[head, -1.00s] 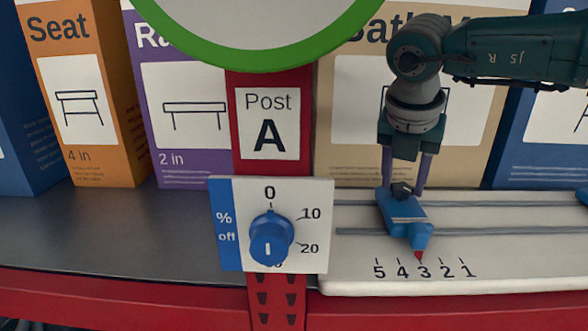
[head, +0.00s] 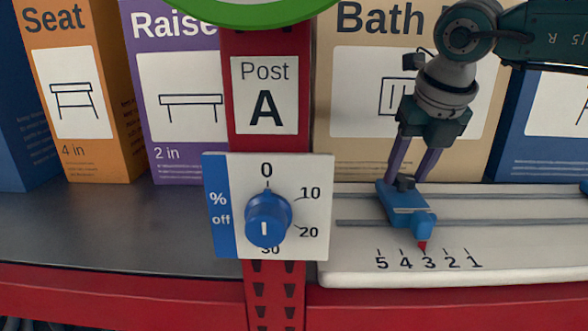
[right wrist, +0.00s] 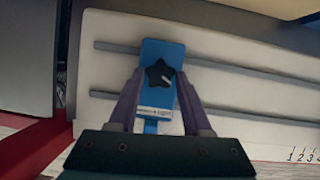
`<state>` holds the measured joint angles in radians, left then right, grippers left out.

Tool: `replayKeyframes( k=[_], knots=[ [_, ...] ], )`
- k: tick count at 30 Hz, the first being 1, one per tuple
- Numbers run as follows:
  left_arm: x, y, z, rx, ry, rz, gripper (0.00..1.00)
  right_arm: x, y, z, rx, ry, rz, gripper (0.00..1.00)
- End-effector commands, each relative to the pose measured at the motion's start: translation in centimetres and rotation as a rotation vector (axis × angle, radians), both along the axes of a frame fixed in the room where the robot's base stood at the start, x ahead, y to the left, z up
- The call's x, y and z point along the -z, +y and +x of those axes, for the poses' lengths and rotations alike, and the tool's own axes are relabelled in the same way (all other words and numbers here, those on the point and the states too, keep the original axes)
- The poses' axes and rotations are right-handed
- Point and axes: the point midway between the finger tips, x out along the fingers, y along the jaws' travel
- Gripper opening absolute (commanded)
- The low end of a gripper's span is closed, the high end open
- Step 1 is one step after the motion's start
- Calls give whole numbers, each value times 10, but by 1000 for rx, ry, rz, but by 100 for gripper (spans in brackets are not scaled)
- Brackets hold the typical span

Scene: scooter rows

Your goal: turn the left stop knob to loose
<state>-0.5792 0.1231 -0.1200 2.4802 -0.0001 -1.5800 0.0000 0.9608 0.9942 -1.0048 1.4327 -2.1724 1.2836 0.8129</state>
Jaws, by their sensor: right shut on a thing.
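The left stop is a blue block (head: 404,203) on the white rail panel, with its red tip at the 3 mark. It carries a small dark star-shaped knob (head: 404,183). The fingers partly hide the knob's sides. My left gripper is out of view.
A blue percent-off dial (head: 267,219) on a white plate stands left of the stop, on the red post (head: 266,145). Two grey rails (head: 520,218) run rightward. Boxes (head: 180,100) stand behind. A bit of another blue piece (head: 584,186) shows at the right edge.

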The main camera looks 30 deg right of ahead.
Motion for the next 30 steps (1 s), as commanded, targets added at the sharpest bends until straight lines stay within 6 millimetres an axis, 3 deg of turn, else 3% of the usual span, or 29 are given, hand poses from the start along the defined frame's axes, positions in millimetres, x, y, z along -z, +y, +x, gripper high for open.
replayKeyframes(
  k=[12,30],
  knots=[
    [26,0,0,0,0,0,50,1,-5,0,-391,-3,2,0],
    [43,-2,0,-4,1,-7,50,0,-9,2,-959,-4,5,0]
  ],
)
